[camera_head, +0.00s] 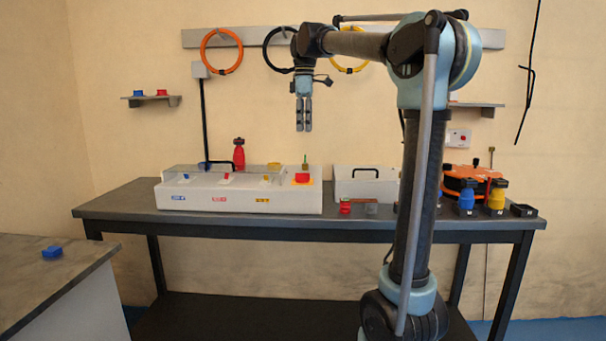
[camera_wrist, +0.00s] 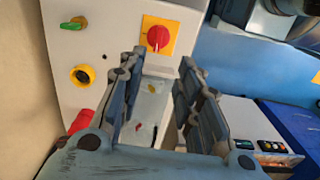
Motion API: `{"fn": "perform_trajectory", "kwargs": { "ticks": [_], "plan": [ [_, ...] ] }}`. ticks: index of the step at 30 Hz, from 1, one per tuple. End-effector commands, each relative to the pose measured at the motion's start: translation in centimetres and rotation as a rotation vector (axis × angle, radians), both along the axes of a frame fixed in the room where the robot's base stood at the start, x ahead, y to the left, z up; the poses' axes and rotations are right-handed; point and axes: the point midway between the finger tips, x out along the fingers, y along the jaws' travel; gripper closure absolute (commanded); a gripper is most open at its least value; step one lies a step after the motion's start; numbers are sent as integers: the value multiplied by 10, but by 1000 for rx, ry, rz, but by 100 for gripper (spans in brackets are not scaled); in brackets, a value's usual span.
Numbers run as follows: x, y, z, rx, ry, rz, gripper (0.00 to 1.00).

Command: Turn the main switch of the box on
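The white box (camera_head: 240,198) stands on the dark workbench. Its main switch, a red knob (camera_head: 302,177) on a yellow plate, is at the right end of its top. In the wrist view the red knob (camera_wrist: 158,39) shows clearly, with a pale mark across its face. I cannot tell from the mark whether it is on or off. My gripper (camera_head: 304,128) points down above the switch end, clear of the box. In the wrist view my gripper (camera_wrist: 162,58) has its two fingers apart with nothing between them; the knob shows beyond the fingertips.
A green-handled part (camera_wrist: 74,24) and a yellow-ringed socket (camera_wrist: 82,76) are near the knob. A clear cover (camera_head: 225,172) lies over the box's left part. A red bottle-like object (camera_head: 239,154) stands behind it. A grey-white case (camera_head: 366,186) stands to the right.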

Motion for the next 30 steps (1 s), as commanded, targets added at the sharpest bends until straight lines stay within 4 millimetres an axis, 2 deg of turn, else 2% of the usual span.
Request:
{"fn": "perform_trajectory", "kwargs": {
  "ticks": [4, 8, 30],
  "plan": [
    [4, 7, 1, -1, 3, 28, 68],
    [5, 7, -11, -1, 3, 29, 68],
    [4, 6, -138, -1, 3, 27, 68]
  ]
}}
